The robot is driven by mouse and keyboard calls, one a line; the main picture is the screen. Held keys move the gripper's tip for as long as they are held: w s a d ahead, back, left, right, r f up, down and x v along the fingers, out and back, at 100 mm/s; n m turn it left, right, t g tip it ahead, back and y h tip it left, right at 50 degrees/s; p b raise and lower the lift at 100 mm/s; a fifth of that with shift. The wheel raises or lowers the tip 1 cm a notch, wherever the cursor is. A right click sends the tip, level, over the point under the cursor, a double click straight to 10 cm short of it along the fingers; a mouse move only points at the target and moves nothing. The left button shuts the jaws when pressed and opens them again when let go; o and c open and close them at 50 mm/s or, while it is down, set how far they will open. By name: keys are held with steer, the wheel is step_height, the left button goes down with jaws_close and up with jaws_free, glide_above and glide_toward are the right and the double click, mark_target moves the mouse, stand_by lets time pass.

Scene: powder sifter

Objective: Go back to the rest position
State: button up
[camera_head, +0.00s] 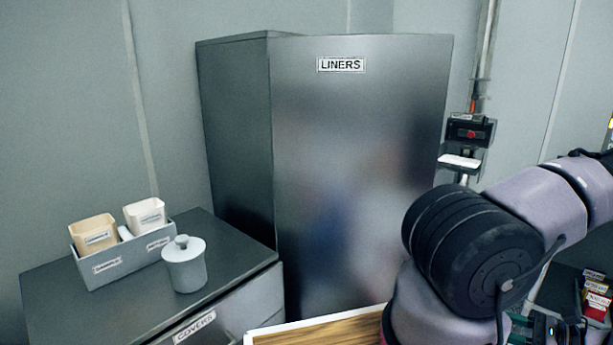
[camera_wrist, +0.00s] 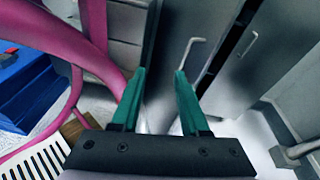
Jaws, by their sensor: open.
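My gripper (camera_wrist: 160,76) shows in the wrist view with its two teal fingers apart and nothing between them. It points toward grey cabinet fronts with handles, and no object touches the fingers. In the head view my arm comes in from the right edge and bends down in the lower right.
A tall dark LINERS cabinet (camera_head: 362,140) stands at the back. A low COVERS cabinet (camera_head: 120,292) carries a grey bin (camera_head: 125,268) with two cups and a lidded jar (camera_head: 185,268). Pink tubing (camera_wrist: 98,50) and a blue object (camera_wrist: 30,90) lie left of my gripper.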

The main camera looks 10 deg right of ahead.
steer(key=w+a+r+n+g+h, duration=0.35)
steer(key=w+r+n+g, duration=0.85)
steer(key=w+r, duration=0.7)
steer(key=s+a+r+n+t+h, duration=0.1)
steer(key=a+r+n, duration=0.4)
steer(key=a+r, duration=0.6)
steer(key=a+r+n+t+h, duration=0.3)
steer(key=a+r+n+t, duration=0.2)
steer(key=a+r, duration=0.5)
step_height(320, 180, up, 2)
steer(key=shift+s+a+r+n+t, duration=0.2)
steer(key=shift+s+a+n+t, duration=0.1)
steer(key=shift+s+a+n, duration=0.1)
